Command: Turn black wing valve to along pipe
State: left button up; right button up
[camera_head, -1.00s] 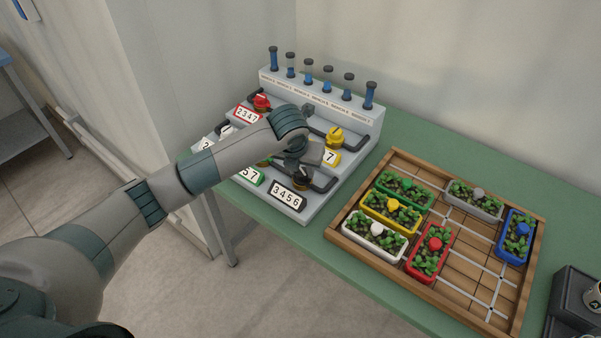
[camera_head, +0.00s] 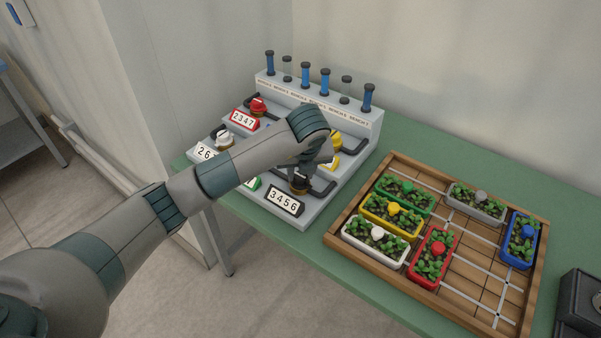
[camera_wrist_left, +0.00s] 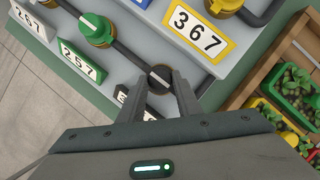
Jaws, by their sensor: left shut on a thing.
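The black wing valve (camera_head: 301,187) sits on the front pipe of the grey valve panel (camera_head: 309,217), behind the black-framed 3456 plate (camera_head: 285,200). My left gripper (camera_head: 301,174) points down over it and is shut on it, hiding much of it in the head view. In the left wrist view the valve's round top (camera_wrist_left: 160,77) with a pale stripe shows between the two fingertips (camera_wrist_left: 160,88). The pipe (camera_wrist_left: 130,57) runs diagonally from the green valve (camera_wrist_left: 96,29) to the black one. I cannot tell the wing's exact angle to the pipe. My right gripper is not in view.
Red (camera_head: 258,106), white (camera_head: 224,138) and yellow (camera_head: 334,140) valves stand close by on the panel. Tubes (camera_head: 325,82) line its back, some blue, some clear. A wooden tray (camera_head: 470,282) with several coloured planters lies right on the green table (camera_head: 405,142).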

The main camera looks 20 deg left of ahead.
pick_arm(q)
jog(key=o, duration=1.1)
jog(key=shift+c, duration=0.2)
jog(key=shift+r, duration=0.15)
jog(key=shift+s+d+r, duration=0.1)
jog(key=shift+r, duration=0.15)
jog(key=v, duration=1.6)
jog(key=shift+s+r, duration=0.2)
jog(key=shift+r, duration=0.05)
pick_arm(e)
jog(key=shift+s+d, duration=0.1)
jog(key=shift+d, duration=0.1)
